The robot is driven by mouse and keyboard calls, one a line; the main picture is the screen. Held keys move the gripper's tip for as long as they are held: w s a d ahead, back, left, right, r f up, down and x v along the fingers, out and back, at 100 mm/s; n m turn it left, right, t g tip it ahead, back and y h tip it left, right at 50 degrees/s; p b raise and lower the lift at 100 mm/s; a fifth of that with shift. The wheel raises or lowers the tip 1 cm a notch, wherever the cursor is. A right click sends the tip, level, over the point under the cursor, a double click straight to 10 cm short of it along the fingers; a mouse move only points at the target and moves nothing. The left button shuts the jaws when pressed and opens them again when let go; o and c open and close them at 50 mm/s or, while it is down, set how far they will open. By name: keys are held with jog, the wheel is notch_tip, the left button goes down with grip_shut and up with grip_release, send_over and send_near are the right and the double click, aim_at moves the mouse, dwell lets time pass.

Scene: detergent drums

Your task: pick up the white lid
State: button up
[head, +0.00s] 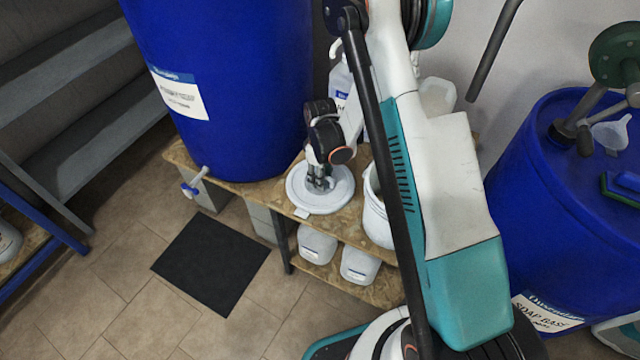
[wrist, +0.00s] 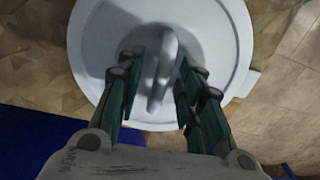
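The white lid (head: 335,199) is a round disc with a small tab on its rim, at the front of the wooden shelf top. In the wrist view the lid (wrist: 220,35) fills the upper middle, with a raised grey-white handle (wrist: 160,72) across its centre. My gripper (head: 318,184) points down over the middle of the lid. In the wrist view the fingers of my gripper (wrist: 160,78) stand open on either side of the handle, with gaps visible. The fingers partly cover the lid in the head view.
A white bucket (head: 376,215) stands just right of the lid. A large blue drum (head: 235,90) with a tap (head: 195,183) stands behind left. White jugs (head: 360,265) sit on the lower shelf. Another blue drum (head: 500,220) is at right. A black mat (head: 211,263) lies on the floor.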

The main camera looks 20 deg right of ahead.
grip_shut()
